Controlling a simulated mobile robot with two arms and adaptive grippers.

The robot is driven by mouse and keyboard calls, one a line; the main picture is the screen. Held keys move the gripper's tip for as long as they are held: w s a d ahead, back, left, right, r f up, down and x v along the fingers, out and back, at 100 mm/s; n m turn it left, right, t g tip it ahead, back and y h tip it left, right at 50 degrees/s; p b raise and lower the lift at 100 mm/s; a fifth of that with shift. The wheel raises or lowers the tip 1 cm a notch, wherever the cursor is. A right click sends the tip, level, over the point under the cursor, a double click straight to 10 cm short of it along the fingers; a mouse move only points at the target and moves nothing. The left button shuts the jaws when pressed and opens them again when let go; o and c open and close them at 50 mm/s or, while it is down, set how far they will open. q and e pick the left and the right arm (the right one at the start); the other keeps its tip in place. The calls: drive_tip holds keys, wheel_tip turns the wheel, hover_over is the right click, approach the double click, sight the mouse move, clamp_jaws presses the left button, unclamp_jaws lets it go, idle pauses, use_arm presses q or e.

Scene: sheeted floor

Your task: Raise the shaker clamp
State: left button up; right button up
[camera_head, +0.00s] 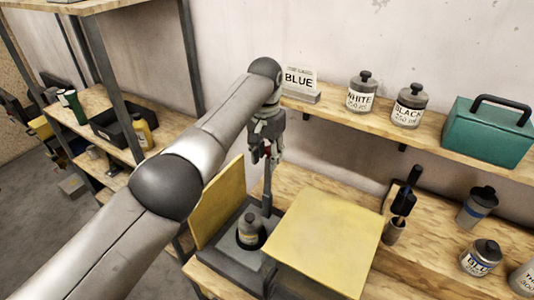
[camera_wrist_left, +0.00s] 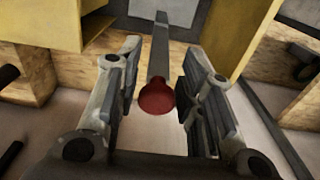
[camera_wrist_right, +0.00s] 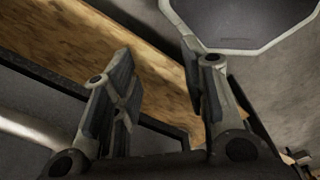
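The shaker (camera_head: 225,254) is a grey box with yellow panels standing open at left and right. A small grey bottle (camera_head: 249,229) with a yellowish label stands in its round recess. The clamp shows as a grey upright bar (camera_head: 267,190) beside the bottle. In the left wrist view the grey bar (camera_wrist_left: 160,48) ends in a round red knob (camera_wrist_left: 157,98). My left gripper (camera_head: 265,156) is over the bar's top, open, with the knob between its fingers and a gap on both sides. My right gripper (camera_wrist_right: 157,62) is open and empty, outside the head view.
A wall shelf (camera_head: 436,137) above holds a BLUE sign (camera_head: 299,79), WHITE and BLACK bottles and a teal toolbox (camera_head: 488,130). A brush cup (camera_head: 393,233) and several bottles stand on the bench right of the yellow panel (camera_head: 325,240). A wooden rack stands at left.

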use_arm(q)
drive_tip(key=shift+o, duration=0.7)
use_arm(e)
drive_tip(key=shift+w, duration=0.25)
use_arm(q)
drive_tip(key=shift+r, duration=0.25)
wheel_tip(320, 180, up, 12)
drive_tip(key=shift+f, duration=0.2)
use_arm(e)
drive_tip(key=shift+a, duration=0.2)
use_arm(q)
drive_tip(key=shift+s+a, duration=0.1)
drive_tip(key=shift+s, duration=0.05)
